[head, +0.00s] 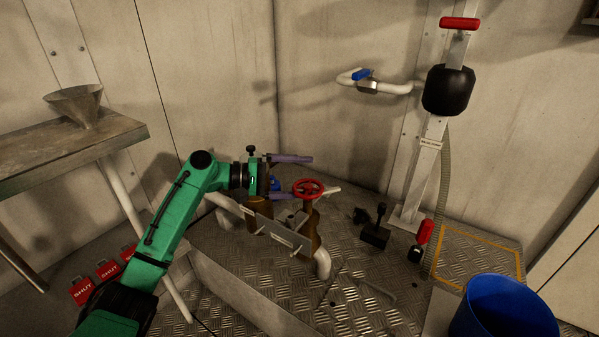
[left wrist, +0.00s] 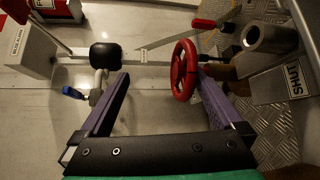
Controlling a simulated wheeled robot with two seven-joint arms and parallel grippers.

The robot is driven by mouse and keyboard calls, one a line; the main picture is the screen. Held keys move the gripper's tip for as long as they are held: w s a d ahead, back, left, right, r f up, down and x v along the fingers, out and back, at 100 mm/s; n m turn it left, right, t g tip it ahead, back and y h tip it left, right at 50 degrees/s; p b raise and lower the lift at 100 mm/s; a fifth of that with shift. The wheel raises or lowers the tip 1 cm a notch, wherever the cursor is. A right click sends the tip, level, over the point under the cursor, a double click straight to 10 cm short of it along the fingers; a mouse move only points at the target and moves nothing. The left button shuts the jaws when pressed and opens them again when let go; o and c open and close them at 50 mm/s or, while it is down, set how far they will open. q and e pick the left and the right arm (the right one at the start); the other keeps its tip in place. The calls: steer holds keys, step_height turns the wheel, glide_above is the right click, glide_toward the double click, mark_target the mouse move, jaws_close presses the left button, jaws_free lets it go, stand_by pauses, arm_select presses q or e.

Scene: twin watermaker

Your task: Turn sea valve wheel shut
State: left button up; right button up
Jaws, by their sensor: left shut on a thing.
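The red valve wheel (head: 308,188) sits on top of a brownish valve on a pale pipe (head: 322,264), low in the corner. My left gripper (head: 302,177) reaches it from the left, with purple fingers above and beside it. In the left wrist view the wheel (left wrist: 177,72) stands nearly edge-on between the fingers, close against the right-hand one. My left gripper (left wrist: 163,73) is shut on the wheel, though its fingers look well apart. The exact contact is hard to see. My right gripper is in neither view.
A grey plate (head: 278,229) stands just below the wheel. A blue bucket (head: 503,310) is at the lower right. A wall pipe has a blue handle (head: 361,75). A metal bench (head: 60,160) with a funnel (head: 75,105) stands left. Red SHUT tags (head: 108,270) lie below it.

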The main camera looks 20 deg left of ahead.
arm_select(q)
step_height(320, 180, up, 16)
steer(key=w+m+t+h, duration=0.1)
steer(key=shift+a+r+m+p, duration=0.2)
steer(key=shift+m+p, duration=0.1)
steer(key=shift+p, duration=0.15)
steer(key=f, duration=0.5)
steer(key=f+n+y, duration=0.1)
steer(key=f, duration=0.4)
steer(key=s+f+n+g, duration=0.1)
steer(key=f, duration=0.4)
steer(key=shift+d, duration=0.1)
steer(key=shift+c, duration=0.2)
steer(key=shift+o, duration=0.2)
steer(key=shift+s+r, duration=0.35)
steer(key=shift+r, duration=0.05)
steer(key=shift+v, duration=0.95)
steer(key=s+a, duration=0.2)
steer(key=shift+s+a, duration=0.3)
steer(key=shift+a, duration=0.05)
steer(key=shift+c, duration=0.7)
steer(key=f+p+v, duration=0.1)
steer(key=v, duration=1)
steer(key=shift+f, duration=0.55)
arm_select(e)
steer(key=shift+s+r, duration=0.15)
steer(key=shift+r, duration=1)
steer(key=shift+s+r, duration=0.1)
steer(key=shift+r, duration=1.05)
